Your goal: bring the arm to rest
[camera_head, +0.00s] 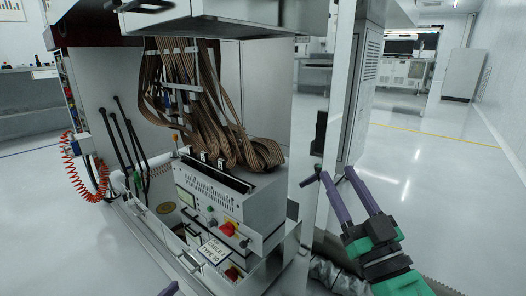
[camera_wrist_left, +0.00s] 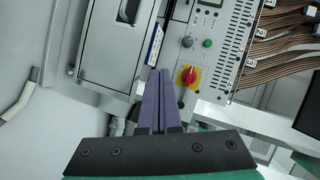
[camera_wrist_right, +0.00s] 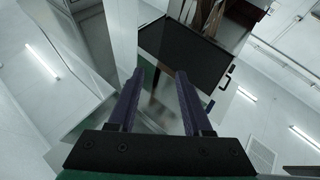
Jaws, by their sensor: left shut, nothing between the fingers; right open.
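My right gripper (camera_head: 338,176) is raised in front of the right side of the test handler, with its two purple fingers apart. In the right wrist view its fingers (camera_wrist_right: 159,74) are open with nothing between them.
The test unit (camera_head: 215,205) with a red switch on yellow (camera_head: 228,229) stands inside the open frame. Brown ribbon cables (camera_head: 220,125) hang above it. A red coiled hose (camera_head: 77,165) hangs at the left. A grey upright post (camera_head: 338,100) stands near my right gripper. Open floor (camera_head: 440,170) lies to the right.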

